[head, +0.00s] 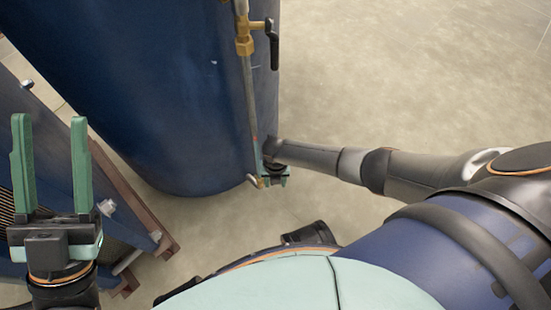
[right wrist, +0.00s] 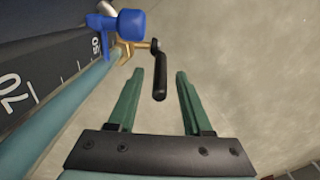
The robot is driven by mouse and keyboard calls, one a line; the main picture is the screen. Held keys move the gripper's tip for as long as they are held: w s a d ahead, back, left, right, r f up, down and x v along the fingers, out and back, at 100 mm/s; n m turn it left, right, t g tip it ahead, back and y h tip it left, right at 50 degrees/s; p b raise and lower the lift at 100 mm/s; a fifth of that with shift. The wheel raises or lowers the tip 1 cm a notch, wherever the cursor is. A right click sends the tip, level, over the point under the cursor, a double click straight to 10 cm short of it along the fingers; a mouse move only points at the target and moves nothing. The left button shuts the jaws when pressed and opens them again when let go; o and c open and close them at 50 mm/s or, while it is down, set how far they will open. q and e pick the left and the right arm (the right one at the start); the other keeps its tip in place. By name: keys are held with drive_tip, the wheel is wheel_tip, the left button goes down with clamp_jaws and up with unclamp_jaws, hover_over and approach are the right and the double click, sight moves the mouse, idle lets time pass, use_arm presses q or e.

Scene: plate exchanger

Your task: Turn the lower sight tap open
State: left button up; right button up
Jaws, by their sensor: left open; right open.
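The blue tank (head: 140,90) carries a thin upright sight tube (head: 250,100). Its upper brass tap (head: 245,45) has a black lever (head: 273,45). At the tube's foot, a small brass part (head: 254,181) shows beside my right gripper (head: 272,180), which hides most of the lower tap. In the right wrist view, a brass tap (right wrist: 127,48) has a black lever (right wrist: 160,80). My right gripper (right wrist: 161,75) is open, with the lever's end between its fingertips; I cannot tell whether they touch. My left gripper (head: 49,120) is open and empty at the left.
A scale strip with numbers (right wrist: 45,75) and a teal tube (right wrist: 60,120) run along the left of the right wrist view. A blue knob (right wrist: 130,22) sits beside the tap. A blue plate frame (head: 140,215) stands near my left gripper. The floor (head: 400,70) at right is clear.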

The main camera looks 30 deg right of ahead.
use_arm(q)
drive_tip(key=shift+r, duration=0.1)
use_arm(e)
drive_tip(key=shift+r, duration=0.1)
wheel_tip(320, 180, up, 11)
drive_tip(key=p, duration=0.7)
drive_tip(key=shift+s, duration=0.1)
use_arm(q)
wheel_tip(320, 180, up, 9)
drive_tip(key=a+p, duration=0.1)
drive_tip(key=shift+s+t, duration=0.25)
drive_tip(key=shift+t, duration=0.05)
use_arm(e)
drive_tip(key=shift+r, duration=0.7)
drive_tip(key=shift+c, duration=0.2)
